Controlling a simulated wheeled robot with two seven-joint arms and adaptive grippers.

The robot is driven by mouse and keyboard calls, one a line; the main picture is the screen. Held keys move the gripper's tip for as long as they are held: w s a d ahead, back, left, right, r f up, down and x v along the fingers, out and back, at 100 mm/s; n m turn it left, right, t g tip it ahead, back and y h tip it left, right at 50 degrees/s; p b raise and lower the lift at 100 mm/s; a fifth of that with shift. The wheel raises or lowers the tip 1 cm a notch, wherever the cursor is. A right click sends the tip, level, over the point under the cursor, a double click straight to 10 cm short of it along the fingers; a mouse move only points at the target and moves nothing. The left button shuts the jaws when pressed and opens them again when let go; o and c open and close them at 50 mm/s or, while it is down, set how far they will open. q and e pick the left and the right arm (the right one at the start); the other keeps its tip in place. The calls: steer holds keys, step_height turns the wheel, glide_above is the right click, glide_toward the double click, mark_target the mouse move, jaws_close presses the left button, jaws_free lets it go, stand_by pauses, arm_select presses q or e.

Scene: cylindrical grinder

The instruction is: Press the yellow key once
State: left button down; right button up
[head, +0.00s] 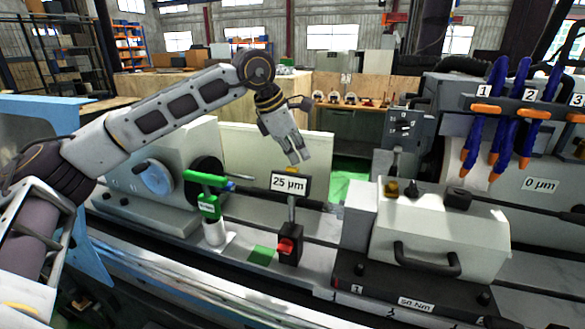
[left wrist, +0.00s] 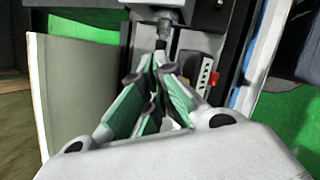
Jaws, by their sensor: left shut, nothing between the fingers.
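My left gripper (head: 299,160) hangs with its fingers pointing down, just above the "25 µm" display (head: 289,184). Its fingers are shut and empty, and their tips also show in the left wrist view (left wrist: 158,62). My right gripper is not in view.
A black box with a red part (head: 287,247) stands below the display. A green-handled tool (head: 208,204) stands to its left. The grey housing (head: 440,239) with a black handle is at right. Blue hoses with orange nozzles (head: 497,115) hang at upper right.

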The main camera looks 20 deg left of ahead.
arm_select(q)
steer(key=shift+s+f+b, duration=0.2)
steer(key=shift+f+b, duration=0.15)
stand_by(0.7)
steer(key=shift+w+r, duration=0.1)
steer(key=shift+r, duration=0.05)
stand_by(0.3)
steer(key=shift+w+r+p, duration=0.25)
steer(key=shift+r+p, duration=0.35)
steer(key=shift+r, duration=0.1)
steer(key=shift+r, duration=0.1)
steer(key=r+p, duration=0.1)
steer(key=w+r+p, duration=0.1)
steer(key=r, duration=0.1)
steer(key=w+r+p, duration=0.1)
steer(key=shift+r+p, duration=0.2)
steer(key=shift+p, duration=0.2)
stand_by(0.3)
steer(key=shift+s+f, duration=0.1)
steer(key=shift+s, duration=0.05)
stand_by(0.7)
